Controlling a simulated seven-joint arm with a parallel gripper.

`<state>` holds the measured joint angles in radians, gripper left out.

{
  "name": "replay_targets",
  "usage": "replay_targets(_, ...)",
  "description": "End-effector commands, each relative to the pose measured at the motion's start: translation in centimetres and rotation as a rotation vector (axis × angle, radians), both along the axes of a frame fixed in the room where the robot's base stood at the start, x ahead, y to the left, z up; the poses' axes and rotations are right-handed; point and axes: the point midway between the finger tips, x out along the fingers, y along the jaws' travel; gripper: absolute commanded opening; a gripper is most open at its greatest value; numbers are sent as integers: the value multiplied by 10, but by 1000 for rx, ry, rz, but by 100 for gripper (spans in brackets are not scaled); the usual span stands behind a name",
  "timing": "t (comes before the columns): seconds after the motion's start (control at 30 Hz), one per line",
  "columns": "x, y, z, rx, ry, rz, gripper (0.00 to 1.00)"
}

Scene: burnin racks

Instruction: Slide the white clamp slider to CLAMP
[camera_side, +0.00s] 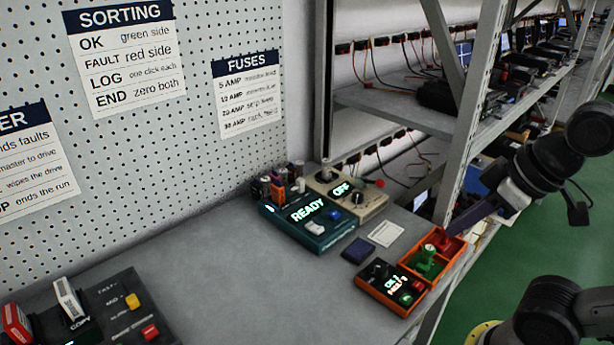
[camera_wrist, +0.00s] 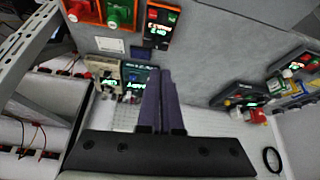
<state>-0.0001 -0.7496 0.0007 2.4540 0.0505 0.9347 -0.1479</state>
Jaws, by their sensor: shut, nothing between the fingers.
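The teal box (camera_side: 290,238) with a lit READY display stands on the bench against the pegboard in the side view. A small white slider (camera_side: 314,228) sits on its top, beside a blue button (camera_side: 335,215). The CLAMP marking cannot be read. My gripper (camera_side: 453,229) is at the right, over the orange tray and apart from the teal box. Its purple fingers are shut and empty in the wrist view (camera_wrist: 161,72). The teal box (camera_wrist: 134,76) shows there partly behind the fingers, and the slider cannot be made out.
A beige box (camera_side: 372,205) reading OFF adjoins the teal box. The orange tray (camera_side: 460,243) holds red and green items; a dark unit (camera_side: 376,291) is in front. A dark blue block (camera_side: 359,250) and white card (camera_side: 386,234) lie nearby. The bench middle is clear.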

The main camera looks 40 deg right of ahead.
Motion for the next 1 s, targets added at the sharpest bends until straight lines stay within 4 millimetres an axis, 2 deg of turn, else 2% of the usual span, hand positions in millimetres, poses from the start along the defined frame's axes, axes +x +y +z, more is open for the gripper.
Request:
replay_targets(0.03, 9, 5, 17, 7, -25, 38, 0)
replay_targets(0.1, 24, 12, 36, 18, -34, 85, 0)
replay_targets(0.17, 40, 17, 51, 30, -36, 121, 0)
replay_targets(0.3, 84, 24, 81, 63, -39, 188, 0)
replay_targets(0.37, 106, 25, 92, 80, -37, 210, 0)
replay_targets(0.53, 178, 19, 110, 138, -34, 265, 0)
replay_targets(0.67, 235, 4, 110, 186, -32, 288, 0)
replay_targets(0.77, 277, -13, 101, 226, -31, 294, 0)
replay_targets(0.87, 317, -34, 85, 267, -28, 289, 0)
replay_targets(1.0, 364, -72, 47, 331, -15, 256, 0)
